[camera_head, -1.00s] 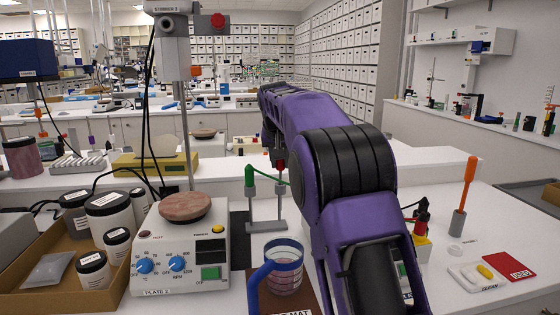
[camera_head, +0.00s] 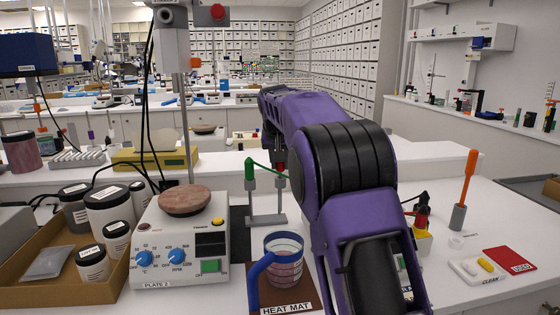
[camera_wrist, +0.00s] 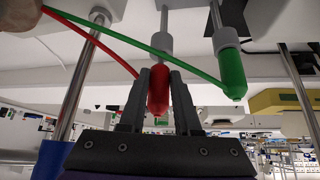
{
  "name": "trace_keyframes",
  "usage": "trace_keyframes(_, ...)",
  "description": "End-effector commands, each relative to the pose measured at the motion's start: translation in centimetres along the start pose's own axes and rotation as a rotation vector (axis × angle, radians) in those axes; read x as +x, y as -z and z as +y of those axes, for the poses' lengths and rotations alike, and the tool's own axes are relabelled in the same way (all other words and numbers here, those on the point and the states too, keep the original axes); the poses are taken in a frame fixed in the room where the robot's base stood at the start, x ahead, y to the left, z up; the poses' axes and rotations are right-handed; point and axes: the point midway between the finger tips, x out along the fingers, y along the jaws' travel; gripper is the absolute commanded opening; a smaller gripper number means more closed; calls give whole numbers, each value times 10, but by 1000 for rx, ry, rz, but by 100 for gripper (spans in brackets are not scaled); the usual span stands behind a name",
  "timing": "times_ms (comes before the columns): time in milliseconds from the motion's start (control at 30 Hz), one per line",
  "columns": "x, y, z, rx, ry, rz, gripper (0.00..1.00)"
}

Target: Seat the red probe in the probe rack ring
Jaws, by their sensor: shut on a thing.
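The red probe (camera_wrist: 158,90) stands upright between the two grey fingers of my gripper (camera_wrist: 160,76), which is shut on it. The wrist view is upside down. The probe's lower end meets a grey ring holder (camera_wrist: 166,44) on a rack post, in line with it; I cannot tell how deep it sits. The green probe (camera_wrist: 232,74) stands in the neighbouring holder. In the head view, the probe rack (camera_head: 266,219) stands behind the mug, with the green probe (camera_head: 249,170) at left and the red probe (camera_head: 280,167) partly hidden by my arm.
A hotplate (camera_head: 180,245) stands left of the rack. A blue-handled mug (camera_head: 284,262) is on a heat mat in front. A box of jars (camera_head: 60,296) is at far left. An orange-handled tool (camera_head: 468,178) stands in a holder at right. Cables run close to my gripper.

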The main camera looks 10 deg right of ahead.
Motion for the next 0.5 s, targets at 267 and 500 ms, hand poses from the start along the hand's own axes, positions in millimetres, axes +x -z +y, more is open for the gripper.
trace_keyframes(267,6,-4,0,0,0,0,0)
trace_keyframes(500,11,-7,0,0,0,1,0)
